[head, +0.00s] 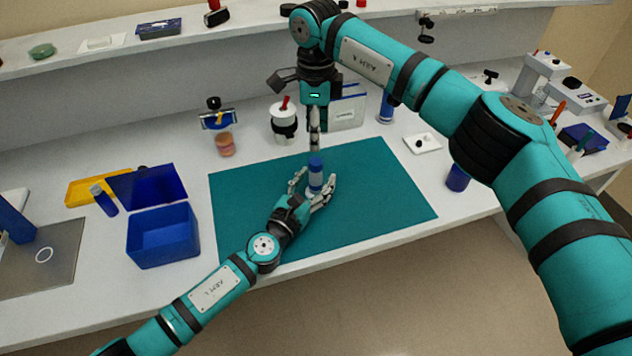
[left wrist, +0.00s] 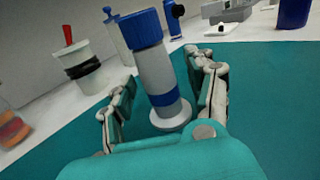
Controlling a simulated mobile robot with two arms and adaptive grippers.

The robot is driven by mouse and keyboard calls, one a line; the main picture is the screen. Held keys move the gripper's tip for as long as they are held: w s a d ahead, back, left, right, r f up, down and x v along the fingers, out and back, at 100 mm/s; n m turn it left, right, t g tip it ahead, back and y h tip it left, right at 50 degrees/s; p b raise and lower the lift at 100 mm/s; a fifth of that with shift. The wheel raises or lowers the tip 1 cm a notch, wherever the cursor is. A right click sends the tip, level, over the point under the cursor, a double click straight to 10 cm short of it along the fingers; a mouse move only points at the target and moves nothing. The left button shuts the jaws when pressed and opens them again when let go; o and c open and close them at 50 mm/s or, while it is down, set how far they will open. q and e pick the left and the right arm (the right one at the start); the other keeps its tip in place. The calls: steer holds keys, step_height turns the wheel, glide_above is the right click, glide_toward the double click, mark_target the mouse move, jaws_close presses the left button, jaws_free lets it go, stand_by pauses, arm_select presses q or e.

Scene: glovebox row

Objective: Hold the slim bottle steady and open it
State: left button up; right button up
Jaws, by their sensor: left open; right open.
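The slim bottle (head: 316,176) stands upright on the teal mat (head: 375,190), with a blue cap on top. In the left wrist view the slim bottle (left wrist: 156,75) shows a grey body, a blue band and a wider round base. My left gripper (head: 318,188) is open, low over the mat, with one finger on each side of the bottle. The left wrist view shows gaps between the fingers and the bottle. My right gripper (head: 315,130) points down above the blue cap and is open; its fingers overlap in the head view, so their gap is hidden.
A blue open box (head: 162,240) and a yellow tray (head: 90,187) stand on the left. A white jar with a red stick (head: 284,122) and an orange-filled jar (head: 225,145) stand behind the mat. A white dish (head: 423,143) and a blue cup (head: 457,178) are right.

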arm_select(q)
steer(key=shift+w+d, duration=0.15)
steer(key=shift+w, duration=0.05)
steer(key=shift+r, duration=0.1)
jaws_close()
stand_by(0.6)
